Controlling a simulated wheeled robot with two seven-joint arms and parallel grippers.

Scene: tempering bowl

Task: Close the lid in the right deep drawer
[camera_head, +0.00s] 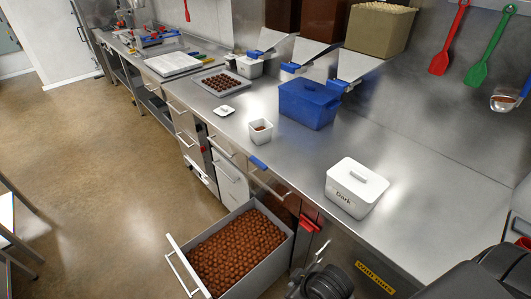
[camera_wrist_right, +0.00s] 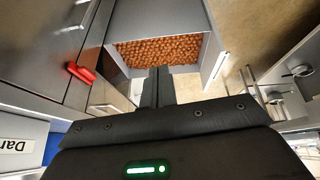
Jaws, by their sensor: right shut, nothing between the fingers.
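The deep drawer (camera_head: 272,260) is pulled open below the counter, filled with brown balls (camera_head: 235,250). Its front with a bar handle (camera_head: 180,275) faces the lower left. I cannot make out a lid on or in this drawer. The drawer also shows in the right wrist view (camera_wrist_right: 165,20), with the brown balls (camera_wrist_right: 160,50) beyond my fingers. My right gripper (camera_wrist_right: 157,75) is shut and empty, its fingertips overlapping the drawer's edge in that picture; whether they touch it I cannot tell. My left gripper is out of view.
On the counter stand a white box marked Dark (camera_head: 356,190), a blue lidded box (camera_head: 308,105), a small white tub (camera_head: 260,133) and a small white lid (camera_head: 224,110). A red fixture (camera_head: 310,222) sits on the cabinet front. Floor left of the drawer is clear.

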